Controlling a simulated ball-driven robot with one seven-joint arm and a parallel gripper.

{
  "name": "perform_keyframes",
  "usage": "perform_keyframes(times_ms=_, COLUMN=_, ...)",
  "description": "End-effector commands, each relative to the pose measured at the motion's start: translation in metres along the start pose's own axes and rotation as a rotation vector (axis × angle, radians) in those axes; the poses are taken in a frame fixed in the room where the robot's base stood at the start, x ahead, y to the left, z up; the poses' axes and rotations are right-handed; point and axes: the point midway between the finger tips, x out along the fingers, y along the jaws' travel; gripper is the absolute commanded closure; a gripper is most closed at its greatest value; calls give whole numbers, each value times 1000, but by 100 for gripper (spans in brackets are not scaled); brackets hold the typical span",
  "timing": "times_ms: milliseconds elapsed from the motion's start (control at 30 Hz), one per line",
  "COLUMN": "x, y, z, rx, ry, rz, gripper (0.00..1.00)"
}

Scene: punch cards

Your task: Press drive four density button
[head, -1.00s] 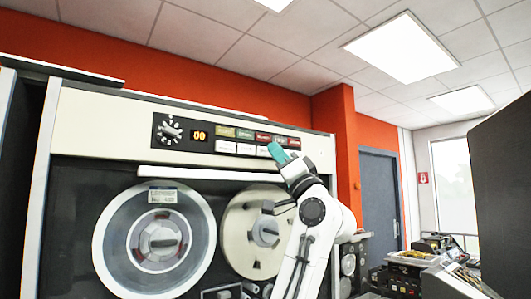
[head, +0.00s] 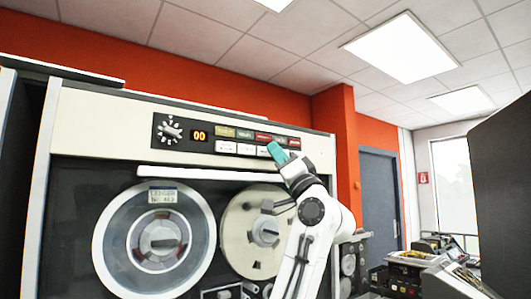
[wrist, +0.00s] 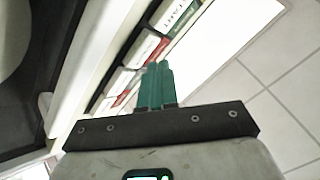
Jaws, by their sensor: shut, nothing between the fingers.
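The tape drive (head: 100,112) stands in front of me with a dark control panel across its top. The panel holds a knob (head: 171,131), a display (head: 200,135) reading "00", an upper row of coloured buttons (head: 245,134) and a lower row of white buttons (head: 226,147). The lettering is too small to tell which one is density. My gripper (head: 272,146) is shut and empty, its teal fingers at the right part of the button rows. In the wrist view the fingertips (wrist: 157,66) overlap the buttons (wrist: 139,52); I cannot tell whether they touch.
Two tape reels, a left one (head: 157,240) and a right one (head: 240,228), sit below the panel. A pale ledge (head: 200,172) runs under the buttons. A dark panel (head: 497,190) stands at the right, with equipment (head: 405,275) at the lower right.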

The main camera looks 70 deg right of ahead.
Motion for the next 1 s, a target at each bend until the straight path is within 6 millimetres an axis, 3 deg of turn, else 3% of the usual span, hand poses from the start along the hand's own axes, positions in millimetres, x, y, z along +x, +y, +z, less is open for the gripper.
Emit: perform_keyframes(times_ms=1000, x=8, y=5, z=5, rx=-1, ry=0, rz=0, gripper=100)
